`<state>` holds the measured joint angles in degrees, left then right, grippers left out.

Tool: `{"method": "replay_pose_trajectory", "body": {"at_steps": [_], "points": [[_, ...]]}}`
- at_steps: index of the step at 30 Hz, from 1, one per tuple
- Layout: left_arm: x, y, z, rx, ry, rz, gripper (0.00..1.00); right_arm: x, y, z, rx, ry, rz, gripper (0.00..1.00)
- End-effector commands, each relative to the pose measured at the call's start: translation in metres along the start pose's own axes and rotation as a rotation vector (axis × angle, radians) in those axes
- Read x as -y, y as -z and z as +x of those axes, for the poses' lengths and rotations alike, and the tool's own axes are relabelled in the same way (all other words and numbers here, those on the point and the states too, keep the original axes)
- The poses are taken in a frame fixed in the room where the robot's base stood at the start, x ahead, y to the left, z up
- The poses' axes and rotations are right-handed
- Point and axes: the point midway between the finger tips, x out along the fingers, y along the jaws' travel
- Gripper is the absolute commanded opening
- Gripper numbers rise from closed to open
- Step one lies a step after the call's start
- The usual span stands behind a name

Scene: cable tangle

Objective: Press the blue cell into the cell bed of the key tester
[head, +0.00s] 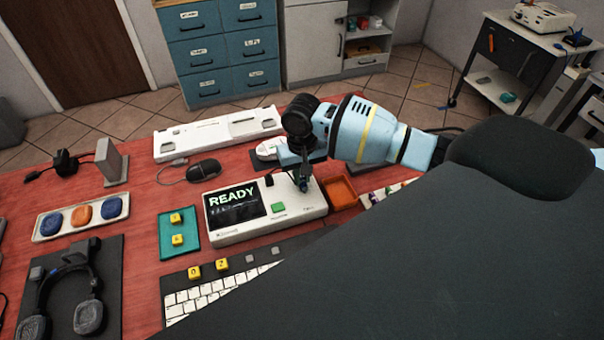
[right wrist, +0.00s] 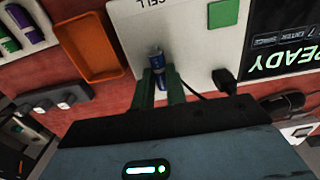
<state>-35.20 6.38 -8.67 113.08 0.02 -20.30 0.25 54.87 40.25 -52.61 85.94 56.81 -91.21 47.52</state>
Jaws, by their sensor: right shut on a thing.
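The key tester (head: 225,238) is a white box on the red table, with a dark screen (head: 233,206) reading READY and a green square key (head: 278,208). My right gripper (head: 303,182) is low over the tester's far right part. In the right wrist view its green fingers (right wrist: 161,90) are shut on the blue cell (right wrist: 157,62), a small blue and silver cylinder. The cell's far end is against or just above the white panel near the letters "CELL"; I cannot tell whether it touches. The cell bed is hidden. My left gripper is not in view.
An orange tray (head: 354,201) stands right of the tester, with a holder of coloured cells (head: 385,192) beyond it. A keyboard (head: 205,292) lies in front. A mouse (head: 203,170) and cable lie behind.

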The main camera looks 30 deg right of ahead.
Motion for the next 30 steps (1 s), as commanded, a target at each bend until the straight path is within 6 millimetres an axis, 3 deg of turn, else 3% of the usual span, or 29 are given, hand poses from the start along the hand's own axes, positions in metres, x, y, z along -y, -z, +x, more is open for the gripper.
{"method": "replay_pose_trajectory", "body": {"at_steps": [27,28,30], "points": [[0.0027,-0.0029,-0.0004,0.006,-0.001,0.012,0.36,-0.0001,0.0002,0.008,0.0,0.0,0.0,0.03],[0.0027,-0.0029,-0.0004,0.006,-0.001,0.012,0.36,0.0,0.0002,0.008,0.0,0.0,0.0,0.15],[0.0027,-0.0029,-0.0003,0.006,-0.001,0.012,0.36,0.0,0.0001,0.008,0.0,0.0,0.0,0.23]]}}
